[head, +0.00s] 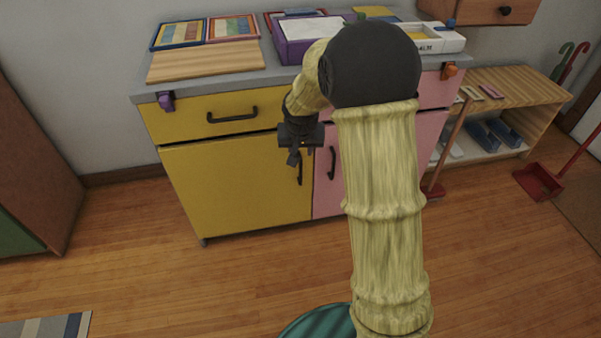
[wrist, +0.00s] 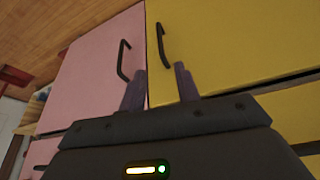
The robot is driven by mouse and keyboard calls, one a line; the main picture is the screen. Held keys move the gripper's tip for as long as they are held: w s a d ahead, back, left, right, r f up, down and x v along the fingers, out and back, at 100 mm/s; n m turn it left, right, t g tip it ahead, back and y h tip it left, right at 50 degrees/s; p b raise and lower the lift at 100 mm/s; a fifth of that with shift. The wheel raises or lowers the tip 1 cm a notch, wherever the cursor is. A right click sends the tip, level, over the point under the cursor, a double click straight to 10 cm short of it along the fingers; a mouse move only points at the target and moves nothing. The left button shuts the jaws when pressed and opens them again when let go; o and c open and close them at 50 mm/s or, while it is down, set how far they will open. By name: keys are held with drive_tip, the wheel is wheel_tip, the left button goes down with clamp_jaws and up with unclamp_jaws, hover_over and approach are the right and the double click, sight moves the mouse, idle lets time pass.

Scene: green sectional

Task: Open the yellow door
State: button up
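The yellow door (head: 235,188) is the lower left front of the cabinet in the head view and looks shut. Its dark upright handle (head: 299,168) is near its right edge. In the wrist view the yellow door (wrist: 230,50) is at the right, with its handle (wrist: 161,44) near the seam. My gripper (head: 293,158) is in front of the upper right of the yellow door, close to the handle. In the wrist view its two fingers (wrist: 158,85) are apart, with nothing visible between them. The handle appears beyond the fingertips; I cannot tell any contact.
A pink door (wrist: 98,60) with its own handle (wrist: 123,60) adjoins the yellow door. A yellow drawer (head: 215,115) is above it. A broom and red dustpan (head: 538,182) are at the right. The wooden floor before the yellow door is clear.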

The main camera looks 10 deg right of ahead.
sight(301, 170)
drive_tip(key=b+x, duration=0.7)
drive_tip(key=x, duration=1)
drive_tip(key=shift+b, duration=0.3)
clamp_jaws()
